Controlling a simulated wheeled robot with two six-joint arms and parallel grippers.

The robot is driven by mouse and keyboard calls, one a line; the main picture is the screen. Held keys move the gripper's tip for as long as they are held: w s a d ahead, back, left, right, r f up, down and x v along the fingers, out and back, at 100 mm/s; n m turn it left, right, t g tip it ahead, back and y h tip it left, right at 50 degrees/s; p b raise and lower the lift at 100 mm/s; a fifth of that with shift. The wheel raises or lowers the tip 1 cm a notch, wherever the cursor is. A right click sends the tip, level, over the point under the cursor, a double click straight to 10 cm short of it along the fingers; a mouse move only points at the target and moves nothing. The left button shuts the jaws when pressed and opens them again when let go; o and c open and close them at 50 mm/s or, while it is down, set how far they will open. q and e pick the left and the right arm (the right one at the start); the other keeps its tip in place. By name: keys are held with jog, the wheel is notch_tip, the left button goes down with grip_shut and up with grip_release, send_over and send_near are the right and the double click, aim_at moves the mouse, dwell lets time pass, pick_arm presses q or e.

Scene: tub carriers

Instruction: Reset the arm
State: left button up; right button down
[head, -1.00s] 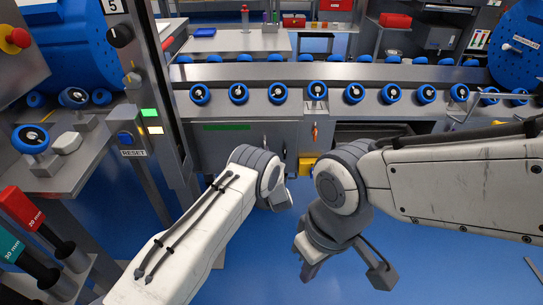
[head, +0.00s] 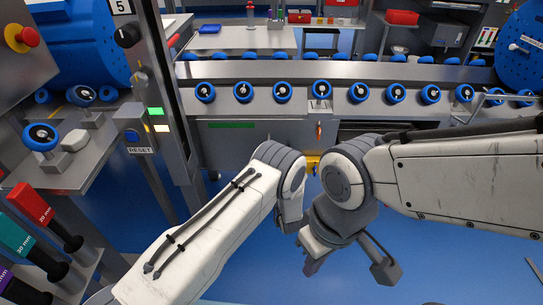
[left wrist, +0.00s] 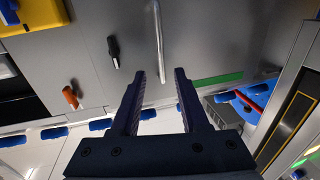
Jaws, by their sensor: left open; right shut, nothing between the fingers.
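My right arm (head: 460,175) reaches in from the right in the head view. Its gripper (head: 315,258) points down over the blue floor, shut and empty. My left arm (head: 205,235) comes in from the lower left, with its wrist close beside the right wrist. The left gripper (head: 291,217) is mostly hidden behind its own wrist there. In the left wrist view the left gripper (left wrist: 160,75) is open, with nothing between its two dark fingers. Those fingers point toward a grey cabinet front (left wrist: 200,40) with a pale bar handle (left wrist: 159,40).
A grey conveyor (head: 260,73) with several blue-rimmed wheels crosses ahead. A post on the left carries a blue button above a RESET label (head: 140,150). A side bench (head: 60,172) and a rack of coloured handles stand at left. Blue floor is open below the grippers.

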pick_arm(q)
jog(key=shift+v, duration=0.8)
jog(key=s+a+r+m+g+h, duration=0.1)
jog(key=a+r+g+h, duration=0.15)
jog(key=r, duration=0.25)
jog(key=s+a+r+m+g+h, duration=0.1)
jog(key=a+r+g+h, duration=0.15)
jog(key=r+g, duration=0.2)
jog(key=s+a+r+g, duration=0.2)
jog(key=s+a, duration=0.1)
jog(key=s, duration=0.5)
jog(key=s+a+r+m+g, duration=0.1)
jog(key=s+a+r+g, duration=0.15)
jog(key=s, duration=0.65)
jog(key=s+a+r+g, duration=0.2)
jog(key=s+a+g, duration=0.15)
jog(key=s, duration=0.45)
jog(key=s+d+r+m+g+h, duration=0.1)
jog(key=s+d+r+m, duration=0.25)
jog(key=s+d, duration=0.35)
jog(key=s+d+r+m+g, duration=0.1)
jog(key=s+d+r+m, duration=0.1)
jog(key=s+d+m, duration=0.35)
notch_tip(320, 180, up, 21)
jog(key=s+n+p, duration=0.1)
jog(key=s+p, duration=0.1)
jog(key=p, duration=1.9)
jog(key=shift+d+r, duration=0.2)
jog(key=shift+d, duration=0.25)
